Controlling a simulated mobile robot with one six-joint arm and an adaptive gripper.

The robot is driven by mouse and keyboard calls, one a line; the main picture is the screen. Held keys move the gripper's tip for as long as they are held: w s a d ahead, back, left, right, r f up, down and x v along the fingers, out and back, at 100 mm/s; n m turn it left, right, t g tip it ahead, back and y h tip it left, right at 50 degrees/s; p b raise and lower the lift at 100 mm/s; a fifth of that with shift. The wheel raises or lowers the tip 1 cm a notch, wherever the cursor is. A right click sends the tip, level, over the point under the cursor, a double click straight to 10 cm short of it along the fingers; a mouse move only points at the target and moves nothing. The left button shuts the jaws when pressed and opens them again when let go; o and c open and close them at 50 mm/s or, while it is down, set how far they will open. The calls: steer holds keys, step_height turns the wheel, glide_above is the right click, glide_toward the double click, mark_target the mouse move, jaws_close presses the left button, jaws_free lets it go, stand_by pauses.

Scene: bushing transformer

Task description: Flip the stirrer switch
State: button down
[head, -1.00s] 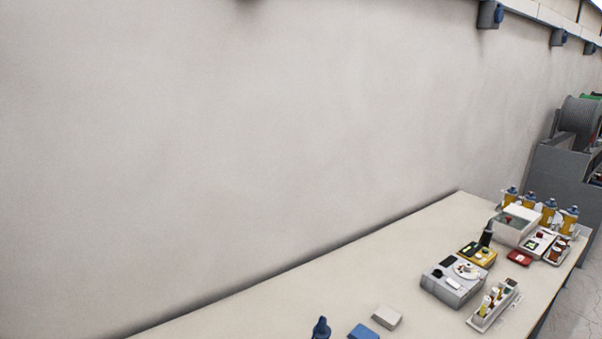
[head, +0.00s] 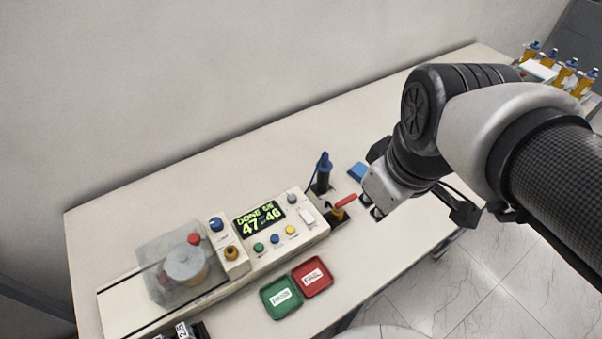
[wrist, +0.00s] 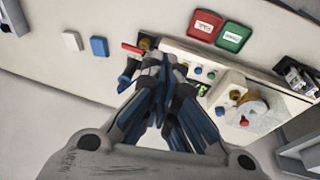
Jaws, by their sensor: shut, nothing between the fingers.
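The test unit (head: 318,229) is a long pale console on the bench, with a lit display (head: 259,219) reading "DONE 5/5" and green, blue and yellow buttons. A white rocker-like part (head: 307,216) sits near its right end; no label that I can read marks the stirrer switch. A red-handled lever (head: 345,201) stands just right of the console. My gripper (head: 374,212) is right of that lever, shut and empty. In the wrist view my gripper (wrist: 165,64) covers part of the console (wrist: 222,66) and its display; a red handle shows beside the fingers.
A clear-walled chamber (head: 184,265) with a red knob joins the console's left end. Green (head: 281,297) and red (head: 312,277) trays lie in front. A dark-blue upright tool (head: 323,172) stands behind the lever. A blue block (head: 357,171) lies nearby.

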steer(key=w+a+f+n+g, duration=0.25)
steer(key=w+a+n, duration=0.35)
steer(key=w+n, duration=0.35)
steer(key=n+p, duration=0.1)
steer(key=n, duration=0.7)
glide_above(300, 218)
step_height(300, 218, down, 8)
steer(key=shift+g, duration=0.35)
steer(key=shift+r, duration=0.15)
step_height(300, 218, down, 14)
steer(key=b, duration=0.4)
steer(key=shift+w, duration=0.1)
steer(key=shift+f, duration=0.35)
